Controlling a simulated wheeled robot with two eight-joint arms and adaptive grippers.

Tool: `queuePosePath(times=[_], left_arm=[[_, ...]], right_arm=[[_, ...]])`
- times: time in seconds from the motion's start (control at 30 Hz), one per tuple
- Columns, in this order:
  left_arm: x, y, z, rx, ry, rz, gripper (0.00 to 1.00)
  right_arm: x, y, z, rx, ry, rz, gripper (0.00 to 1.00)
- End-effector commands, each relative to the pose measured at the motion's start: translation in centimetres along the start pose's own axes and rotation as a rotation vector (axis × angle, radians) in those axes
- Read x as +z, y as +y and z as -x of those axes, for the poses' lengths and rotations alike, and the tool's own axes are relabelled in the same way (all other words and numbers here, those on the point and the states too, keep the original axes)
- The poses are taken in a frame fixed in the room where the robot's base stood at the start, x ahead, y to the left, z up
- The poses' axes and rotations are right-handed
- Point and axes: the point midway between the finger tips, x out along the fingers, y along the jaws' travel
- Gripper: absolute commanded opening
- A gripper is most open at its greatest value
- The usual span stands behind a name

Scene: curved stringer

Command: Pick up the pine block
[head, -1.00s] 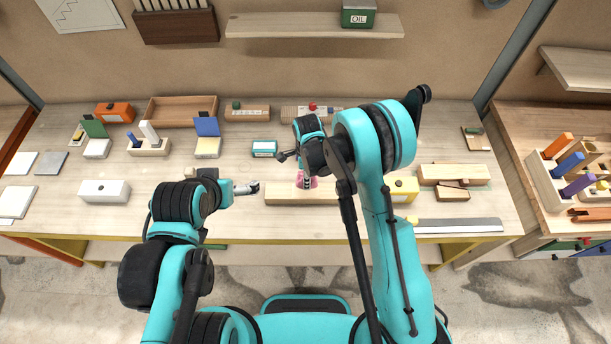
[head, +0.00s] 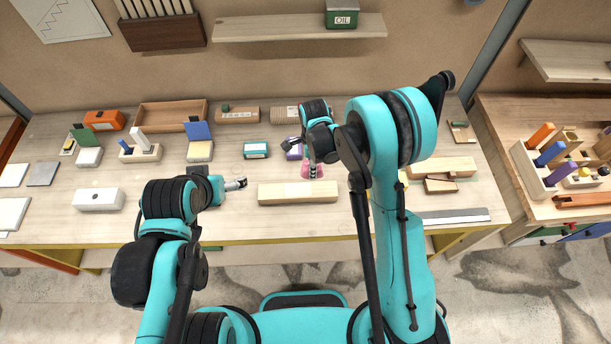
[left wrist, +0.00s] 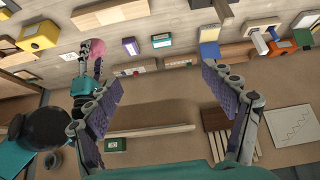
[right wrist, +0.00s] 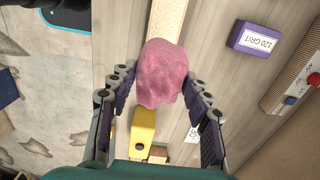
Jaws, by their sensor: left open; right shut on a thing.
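A long pale wooden block, which looks like the pine block (head: 298,193), lies flat on the bench in front of me. It also shows at the top of the left wrist view (left wrist: 110,14) and behind the cloth in the right wrist view (right wrist: 168,22). My left gripper (head: 242,183) is open and empty, left of the block and apart from it. My right gripper (head: 312,164) is shut on a pink cloth (right wrist: 162,75), just beyond the block's right part. Whether the cloth touches the block I cannot tell.
A purple 120 grit box (right wrist: 254,38) stands near the right gripper. A yellow box (right wrist: 143,133) is partly hidden by my right arm in the head view. A teal box (head: 255,150) lies behind the block. More wooden blocks (head: 440,168) and a metal ruler (head: 455,216) lie right.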

Motion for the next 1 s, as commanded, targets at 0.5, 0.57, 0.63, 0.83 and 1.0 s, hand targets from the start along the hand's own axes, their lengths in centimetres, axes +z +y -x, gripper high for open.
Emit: queuePosePath(times=[0.5, 0.57, 0.63, 0.83, 1.0], left_arm=[[-5.3, 1.7, -7.6, 0.038, -0.224, 0.554, 0.83], [-5.7, 1.9, -9.0, 0.038, -0.256, 0.624, 0.83], [-6.0, 2.1, -10.7, 0.034, -0.293, 0.704, 0.83], [-6.1, 2.8, -16.1, 0.013, -0.404, 0.93, 0.83], [-5.3, 3.3, -21.1, -0.021, -0.499, 1.116, 0.83]], right_arm=[[0.0, 0.0, 0.0, 0.0, 0.0, 0.0, 0.25], [0.0, 0.0, 0.0, 0.0, 0.0, 0.0, 0.25], [0.0, 0.0, 0.0, 0.0, 0.0, 0.0, 0.25], [0.0, 0.0, 0.0, 0.0, 0.0, 0.0, 0.25], [0.0, 0.0, 0.0, 0.0, 0.0, 0.0, 0.25]])
